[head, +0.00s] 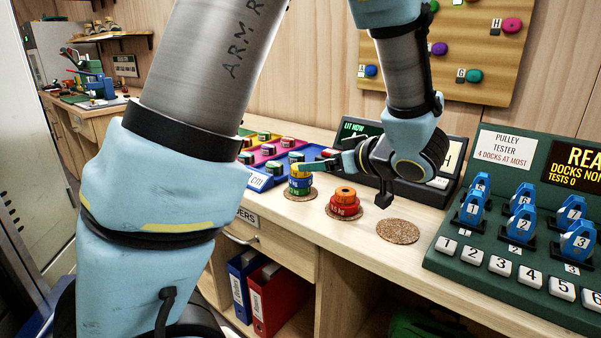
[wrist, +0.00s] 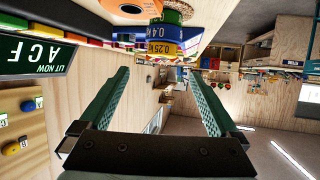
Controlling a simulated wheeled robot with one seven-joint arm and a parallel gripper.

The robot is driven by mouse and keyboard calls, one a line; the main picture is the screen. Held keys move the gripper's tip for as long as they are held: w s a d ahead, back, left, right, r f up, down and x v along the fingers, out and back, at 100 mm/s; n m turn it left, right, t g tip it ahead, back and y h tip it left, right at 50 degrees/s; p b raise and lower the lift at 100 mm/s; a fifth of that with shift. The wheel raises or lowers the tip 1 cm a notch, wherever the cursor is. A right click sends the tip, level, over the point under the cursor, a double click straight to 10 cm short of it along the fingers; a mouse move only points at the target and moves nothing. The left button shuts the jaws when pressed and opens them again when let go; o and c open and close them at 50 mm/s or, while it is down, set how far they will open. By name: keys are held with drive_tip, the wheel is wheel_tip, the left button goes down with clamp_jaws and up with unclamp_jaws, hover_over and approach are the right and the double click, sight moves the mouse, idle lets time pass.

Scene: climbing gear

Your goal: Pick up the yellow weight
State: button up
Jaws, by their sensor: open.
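The yellow weight (head: 298,175), marked 0.25 K in the wrist view (wrist: 159,48), sits on top of a stack. Beneath it are a blue weight (head: 299,183) and a green weight (head: 299,191), on a round cork mat (head: 300,197). My gripper (head: 314,165) is open and level, its fingers pointing left at the top of the stack. Nothing is held. I cannot tell whether either finger touches it.
An orange weight (head: 345,194) on a red one (head: 343,210) stands just right of the stack. An empty cork mat (head: 398,231) lies farther right, before the green pulley tester (head: 510,225). A lit display (head: 356,133) and coloured trays (head: 270,157) stand behind.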

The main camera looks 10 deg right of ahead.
drive_tip(key=x, duration=0.7)
drive_tip(key=shift+a+f, duration=0.2)
drive_tip(key=shift+f, duration=0.25)
clamp_jaws()
idle(0.4)
